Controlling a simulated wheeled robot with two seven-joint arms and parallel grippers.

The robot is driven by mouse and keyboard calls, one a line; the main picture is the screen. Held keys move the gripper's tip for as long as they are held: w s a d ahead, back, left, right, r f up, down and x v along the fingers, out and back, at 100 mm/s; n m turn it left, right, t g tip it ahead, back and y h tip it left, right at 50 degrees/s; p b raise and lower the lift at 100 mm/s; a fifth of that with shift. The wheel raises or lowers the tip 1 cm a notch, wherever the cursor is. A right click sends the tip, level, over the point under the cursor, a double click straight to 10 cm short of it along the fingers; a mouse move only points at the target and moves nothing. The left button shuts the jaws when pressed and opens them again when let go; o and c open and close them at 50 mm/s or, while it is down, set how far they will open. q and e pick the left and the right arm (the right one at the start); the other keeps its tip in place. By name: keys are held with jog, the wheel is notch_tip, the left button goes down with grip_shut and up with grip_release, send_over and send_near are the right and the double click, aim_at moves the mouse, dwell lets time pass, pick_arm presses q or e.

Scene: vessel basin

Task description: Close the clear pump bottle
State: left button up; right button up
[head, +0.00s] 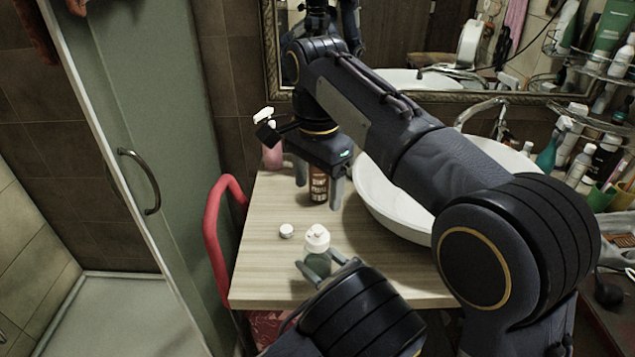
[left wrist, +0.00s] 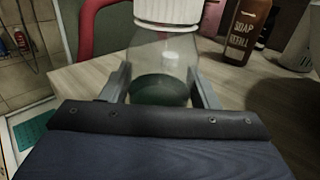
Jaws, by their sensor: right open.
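The clear pump bottle (head: 317,262) stands upright near the front of the wooden counter, with a white ribbed top (head: 316,238) and dark green liquid low inside. It fills the middle of the left wrist view (left wrist: 165,65), where its upper end is cut off. My left gripper (head: 330,268) has a finger on each side of its body and appears shut on it. A small white round cap (head: 286,231) lies on the counter to its left. My right gripper (head: 319,190) is open farther back, its fingers either side of a brown bottle in the picture; contact cannot be told.
The brown soap refill bottle (left wrist: 246,32) stands behind the clear one. A pink bottle (head: 272,157) is at the back left. The white basin (head: 385,205) is to the right, partly behind my right arm. A red rail (head: 212,240) borders the counter's left edge.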

aim_at(327, 269)
pick_arm(q)
jog(key=o, duration=0.5)
jog(key=shift+c, duration=0.2)
jog(key=shift+b+v, duration=0.55)
jog(key=shift+v, duration=3.4)
pick_arm(e)
jog(key=shift+f, duration=0.6)
